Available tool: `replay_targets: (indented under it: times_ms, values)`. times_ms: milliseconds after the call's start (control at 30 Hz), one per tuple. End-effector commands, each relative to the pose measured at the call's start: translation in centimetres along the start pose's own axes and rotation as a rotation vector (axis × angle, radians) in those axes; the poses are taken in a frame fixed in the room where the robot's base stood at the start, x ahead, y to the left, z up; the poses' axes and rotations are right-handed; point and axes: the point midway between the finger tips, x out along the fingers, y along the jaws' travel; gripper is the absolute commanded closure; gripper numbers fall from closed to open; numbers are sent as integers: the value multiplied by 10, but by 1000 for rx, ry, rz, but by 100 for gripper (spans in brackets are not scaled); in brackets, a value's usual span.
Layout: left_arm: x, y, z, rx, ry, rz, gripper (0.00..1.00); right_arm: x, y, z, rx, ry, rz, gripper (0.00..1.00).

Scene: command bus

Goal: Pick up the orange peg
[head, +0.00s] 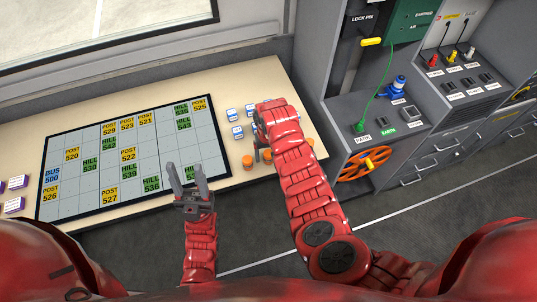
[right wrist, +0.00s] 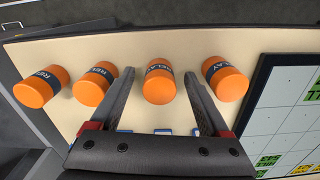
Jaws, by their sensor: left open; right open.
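Several orange pegs with dark "RELAY" bands stand in a row on the cream table. In the right wrist view one orange peg (right wrist: 158,90) lies between my right gripper's (right wrist: 158,74) open fingers, as seen from above; I cannot tell whether they reach down around it. Another peg (right wrist: 225,82) is right of the fingers, and two more, one near (right wrist: 91,89) and one far (right wrist: 36,90), are to the left. In the head view one peg (head: 248,162) shows beside my right arm, which partly hides the row. My left gripper (head: 186,170) is open and empty at the table's front edge.
A board with yellow, green and blue labels (head: 100,170) covers much of the table (head: 140,83). Blue-and-white blocks (head: 237,132) stand behind the pegs. Purple-and-white blocks (head: 15,205) are at far left. A grey console (head: 400,165) with an orange wheel (head: 365,165) stands right.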

Motion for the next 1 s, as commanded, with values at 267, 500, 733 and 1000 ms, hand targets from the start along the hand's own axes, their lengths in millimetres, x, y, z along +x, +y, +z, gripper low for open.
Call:
replay_targets:
  times_ms: [267, 500, 733, 1000]
  values:
    - [2, 0, 0, 0, 0, 0, 50, 6, 0, 1, 0, -1, 1, 20]
    - [2, 0, 0, 0, 0, 0, 50, 6, 0, 1, 0, -1, 1, 46]
    - [2, 0, 0, 0, 0, 0, 50, 6, 0, 1, 0, -1, 1, 87]
    - [2, 0, 0, 0, 0, 0, 50, 6, 1, 1, 0, -1, 1, 100]
